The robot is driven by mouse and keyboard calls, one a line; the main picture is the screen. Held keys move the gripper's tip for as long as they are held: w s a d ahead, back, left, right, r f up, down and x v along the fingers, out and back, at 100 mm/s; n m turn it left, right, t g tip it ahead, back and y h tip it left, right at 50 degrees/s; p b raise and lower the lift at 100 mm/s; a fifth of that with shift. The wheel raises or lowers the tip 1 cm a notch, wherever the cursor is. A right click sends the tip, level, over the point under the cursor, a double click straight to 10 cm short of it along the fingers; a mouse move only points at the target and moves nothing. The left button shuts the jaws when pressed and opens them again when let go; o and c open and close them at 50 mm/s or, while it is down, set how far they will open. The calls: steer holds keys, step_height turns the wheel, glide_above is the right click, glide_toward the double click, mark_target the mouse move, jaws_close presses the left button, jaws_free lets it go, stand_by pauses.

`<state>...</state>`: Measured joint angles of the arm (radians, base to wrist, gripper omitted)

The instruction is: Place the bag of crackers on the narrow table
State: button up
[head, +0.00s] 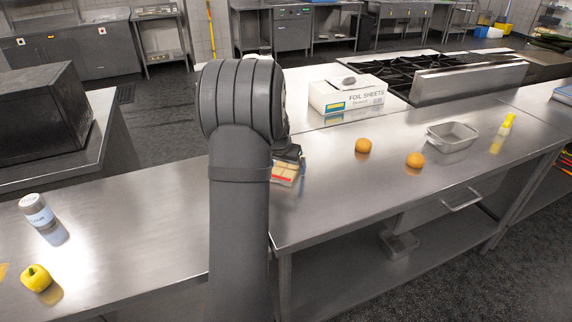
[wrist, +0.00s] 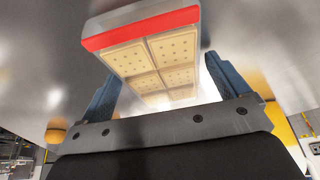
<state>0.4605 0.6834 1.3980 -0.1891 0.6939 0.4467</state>
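The bag of crackers (head: 285,172) shows square tan crackers and a red strip along one end. In the head view it is just below my gripper (head: 290,155), at the left end of the right-hand steel counter and partly hidden by my arm. In the wrist view the bag (wrist: 160,62) is between the two blue fingers of my gripper (wrist: 163,80). The fingertips meet its side edges, so it looks held. Whether it touches the counter is unclear. No label shows which surface is the narrow table.
The steel counter (head: 340,215) holds two orange fruits (head: 363,146) (head: 415,160), a grey tray (head: 452,137), a yellow bottle (head: 506,124) and a foil box (head: 345,97). The left counter (head: 150,215) has a flour container (head: 37,211) and yellow pepper (head: 36,278), with bare room between.

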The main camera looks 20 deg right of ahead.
mark_target(286, 166)
steer(key=shift+o, duration=0.3)
steer(key=shift+r, duration=0.15)
steer(key=shift+r, duration=0.3)
steer(key=v, duration=1.1)
steer(key=shift+s+r, duration=0.15)
steer(key=shift+a, duration=0.1)
steer(key=x, duration=1.2)
steer(key=shift+r, duration=1.7)
